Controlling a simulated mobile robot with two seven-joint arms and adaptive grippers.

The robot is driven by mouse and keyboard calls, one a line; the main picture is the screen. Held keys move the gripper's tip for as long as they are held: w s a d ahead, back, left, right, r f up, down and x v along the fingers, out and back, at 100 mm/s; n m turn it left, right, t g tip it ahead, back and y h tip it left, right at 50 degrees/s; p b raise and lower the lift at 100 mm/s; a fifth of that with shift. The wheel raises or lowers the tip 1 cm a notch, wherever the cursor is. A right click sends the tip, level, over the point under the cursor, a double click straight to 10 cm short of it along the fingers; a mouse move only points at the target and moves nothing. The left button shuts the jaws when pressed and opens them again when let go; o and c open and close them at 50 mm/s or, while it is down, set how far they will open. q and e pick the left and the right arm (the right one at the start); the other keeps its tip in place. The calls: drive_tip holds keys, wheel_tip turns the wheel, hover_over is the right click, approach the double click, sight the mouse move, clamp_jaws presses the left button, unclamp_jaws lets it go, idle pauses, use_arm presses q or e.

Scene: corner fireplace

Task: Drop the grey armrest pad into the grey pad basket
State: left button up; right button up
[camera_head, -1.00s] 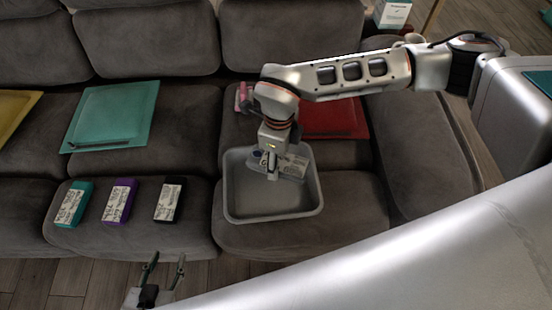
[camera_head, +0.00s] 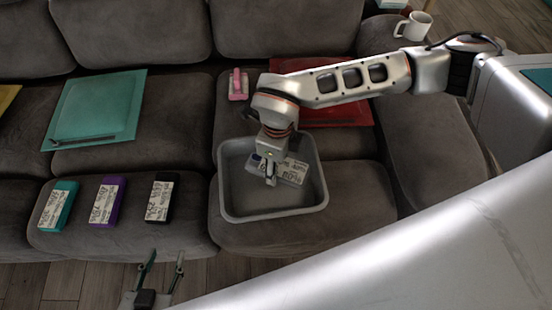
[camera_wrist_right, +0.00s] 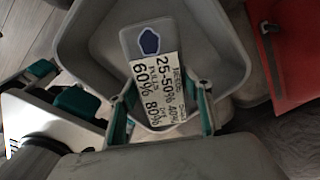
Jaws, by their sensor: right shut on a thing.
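The grey armrest pad (camera_head: 295,172), with a white printed label, is in my right gripper (camera_head: 270,180). The gripper is shut on it, inside the outline of the grey pad basket (camera_head: 318,195), an open tray on the front sofa seat. In the right wrist view, the pad (camera_wrist_right: 139,42) shows between the two green-edged fingers (camera_wrist_right: 162,112), with the basket wall (camera_wrist_right: 215,30) around it. I cannot tell whether the pad touches the basket floor. My left gripper (camera_head: 162,268) is open and empty at the bottom of the head view.
Teal (camera_head: 58,206), purple (camera_head: 106,202) and black (camera_head: 160,199) labelled boxes lie left of the basket. A teal flat square (camera_head: 98,105), a pink item (camera_head: 237,86) and a red flat square (camera_head: 350,113) lie behind. A white mug (camera_head: 414,26) stands at the back right.

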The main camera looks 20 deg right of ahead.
drive_tip(key=o, duration=1.2)
drive_tip(key=shift+r, duration=0.1)
wheel_tip(320, 180, up, 12)
drive_tip(key=shift+f, duration=0.1)
